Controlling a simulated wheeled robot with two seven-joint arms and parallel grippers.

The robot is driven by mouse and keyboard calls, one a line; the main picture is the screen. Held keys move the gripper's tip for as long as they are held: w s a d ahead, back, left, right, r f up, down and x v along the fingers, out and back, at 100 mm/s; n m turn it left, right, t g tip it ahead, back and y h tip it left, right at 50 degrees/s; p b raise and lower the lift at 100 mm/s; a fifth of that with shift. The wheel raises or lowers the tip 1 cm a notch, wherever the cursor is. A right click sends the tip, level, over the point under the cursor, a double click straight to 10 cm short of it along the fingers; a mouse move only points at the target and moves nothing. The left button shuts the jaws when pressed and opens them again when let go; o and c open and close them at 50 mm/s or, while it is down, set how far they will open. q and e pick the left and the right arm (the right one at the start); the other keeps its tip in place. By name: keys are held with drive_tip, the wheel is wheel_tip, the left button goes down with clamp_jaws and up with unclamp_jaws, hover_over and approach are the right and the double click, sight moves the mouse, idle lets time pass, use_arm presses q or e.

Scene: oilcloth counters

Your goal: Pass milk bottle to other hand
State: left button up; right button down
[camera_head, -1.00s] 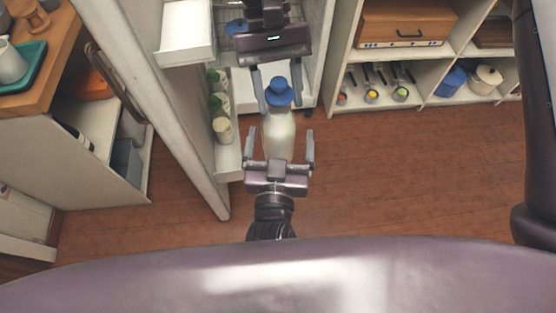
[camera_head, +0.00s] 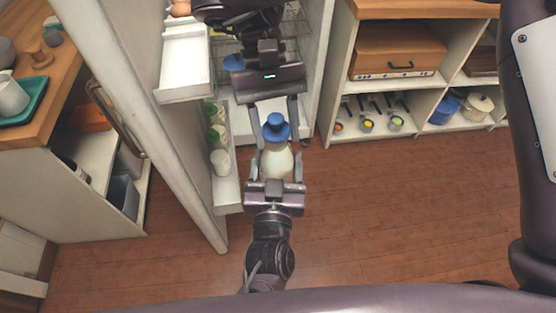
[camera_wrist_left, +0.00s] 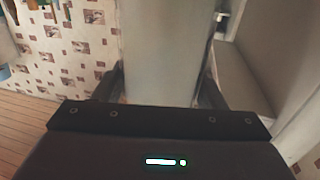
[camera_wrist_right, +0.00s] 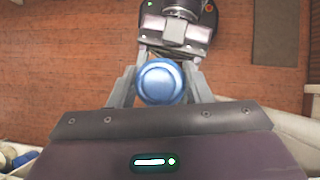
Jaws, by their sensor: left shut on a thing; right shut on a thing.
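The milk bottle (camera_head: 276,163) is pale with a blue cap (camera_head: 276,127) and stands roughly upright between my two grippers. My right gripper (camera_head: 275,138), reaching down from the top of the head view, is shut on the bottle near its cap. In the right wrist view the cap (camera_wrist_right: 161,82) sits between its fingers. My left gripper (camera_head: 277,160), coming up from below in the head view, is shut on the bottle's body. In the left wrist view the pale bottle body (camera_wrist_left: 163,50) fills the space between the fingers. The bottle's underside is hidden.
An open fridge with door shelves (camera_head: 228,180) holding several bottles is close on the left. A shelf unit (camera_head: 425,120) stands at the right back. A counter with a teal tray (camera_head: 25,108) is at far left. The wooden floor (camera_head: 400,200) is clear at right.

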use_arm(q)
drive_tip(key=shift+s+d, duration=0.1)
drive_tip(key=shift+d, duration=0.15)
drive_tip(key=c, duration=0.5)
use_arm(e)
drive_tip(key=shift+a+r, duration=0.1)
drive_tip(key=shift+a, duration=0.05)
use_arm(q)
drive_tip(key=shift+r, duration=0.2)
use_arm(e)
drive_tip(key=c, duration=0.7)
unclamp_jaws()
drive_tip(key=shift+o, duration=0.2)
use_arm(q)
drive_tip(key=shift+a, duration=0.1)
